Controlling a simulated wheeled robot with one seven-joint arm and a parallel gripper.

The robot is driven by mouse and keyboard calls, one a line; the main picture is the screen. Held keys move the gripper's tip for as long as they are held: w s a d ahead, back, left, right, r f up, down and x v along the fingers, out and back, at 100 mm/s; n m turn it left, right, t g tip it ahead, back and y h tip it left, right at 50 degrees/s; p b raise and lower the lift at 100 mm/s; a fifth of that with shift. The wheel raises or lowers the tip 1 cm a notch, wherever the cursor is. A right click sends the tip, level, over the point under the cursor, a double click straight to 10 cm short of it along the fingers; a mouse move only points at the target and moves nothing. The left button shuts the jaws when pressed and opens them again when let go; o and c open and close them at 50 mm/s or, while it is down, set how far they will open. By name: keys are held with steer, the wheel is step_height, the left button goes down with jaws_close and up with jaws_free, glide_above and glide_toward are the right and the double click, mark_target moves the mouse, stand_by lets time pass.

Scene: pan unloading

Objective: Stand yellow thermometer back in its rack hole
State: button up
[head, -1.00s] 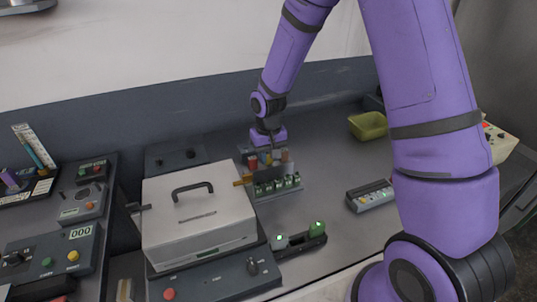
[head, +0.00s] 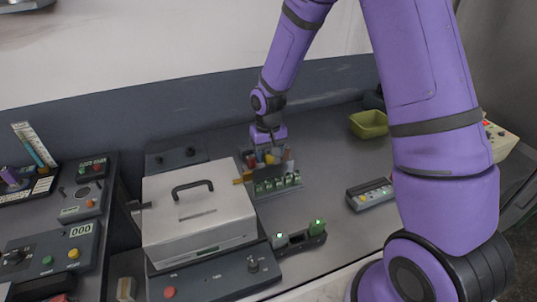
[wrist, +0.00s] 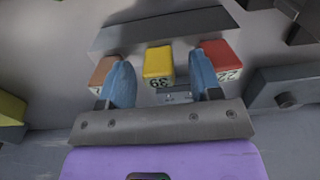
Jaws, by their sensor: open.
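The yellow thermometer shows as a yellow block-shaped head marked 39 (wrist: 158,62) in the wrist view. It lies between the two blue fingers of my gripper (wrist: 161,75), with a gap on each side. In the head view the yellow head (head: 270,159) is just below my gripper (head: 268,146), in line with the other heads of the rack (head: 274,172). My gripper is open. The thermometer's lower part is hidden, so I cannot tell how deep it sits in its hole.
A red head marked 22 (wrist: 220,60) and a brown head (wrist: 103,72) stand close on either side of the fingers. A grey lidded box (head: 197,225) is left of the rack. A yellow-green bin (head: 368,124) is to the right.

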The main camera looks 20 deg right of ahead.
step_height(320, 180, up, 10)
steer(key=shift+r, duration=0.15)
stand_by(0.3)
